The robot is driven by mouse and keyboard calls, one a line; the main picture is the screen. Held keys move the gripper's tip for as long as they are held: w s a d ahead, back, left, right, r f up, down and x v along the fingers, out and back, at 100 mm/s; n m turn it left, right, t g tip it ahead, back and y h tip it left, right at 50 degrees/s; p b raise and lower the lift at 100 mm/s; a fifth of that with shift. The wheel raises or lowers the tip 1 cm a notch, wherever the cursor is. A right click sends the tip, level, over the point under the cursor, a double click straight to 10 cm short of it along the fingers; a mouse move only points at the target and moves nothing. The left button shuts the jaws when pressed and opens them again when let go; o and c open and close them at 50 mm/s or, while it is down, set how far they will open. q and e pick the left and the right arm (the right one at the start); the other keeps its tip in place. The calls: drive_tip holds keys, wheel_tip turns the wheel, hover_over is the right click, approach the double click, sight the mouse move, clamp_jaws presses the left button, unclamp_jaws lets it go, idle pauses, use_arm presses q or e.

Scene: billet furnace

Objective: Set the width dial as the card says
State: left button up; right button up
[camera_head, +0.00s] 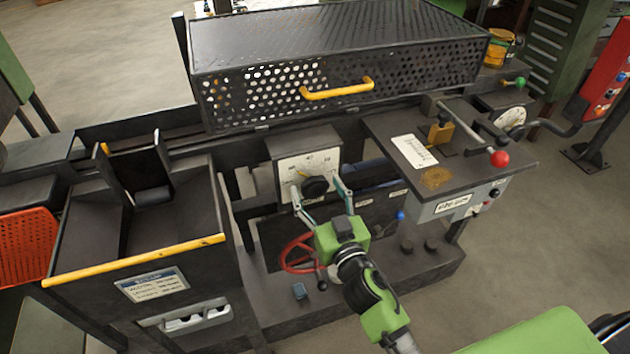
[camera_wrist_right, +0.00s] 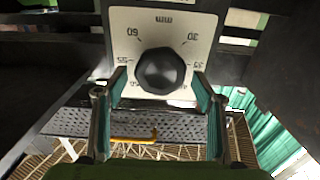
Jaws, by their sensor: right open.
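The width dial is a black faceted knob (camera_head: 316,186) on a white scale plate (camera_head: 294,170). In the right wrist view the knob (camera_wrist_right: 160,72) shows close up, with numbers such as 60, 55, 30 and 35 around it on the plate (camera_wrist_right: 205,22). My right gripper (camera_head: 322,190) is open, its fingers on either side of the knob in the head view. In the wrist view its fingertips (camera_wrist_right: 160,78) flank the knob with gaps. The card (camera_head: 152,284), a white and blue label, is on the bin front at left; its text is too small to read. My left gripper is out of view.
A red handwheel (camera_head: 300,254) is just below the dial. A perforated guard with a yellow handle (camera_head: 338,89) is above. At right, a shelf carries a red-knobbed lever (camera_head: 499,158) and a white paper (camera_head: 414,150).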

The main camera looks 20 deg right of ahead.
drive_tip(key=shift+w, duration=1.1)
drive_tip(key=c, duration=1.1)
drive_tip(key=n, duration=0.4)
drive_tip(key=shift+a+n, duration=0.15)
drive_tip(key=shift+n, duration=0.15)
drive_tip(key=shift+a+f+n, duration=0.1)
drive_tip(key=shift+n, duration=1.9)
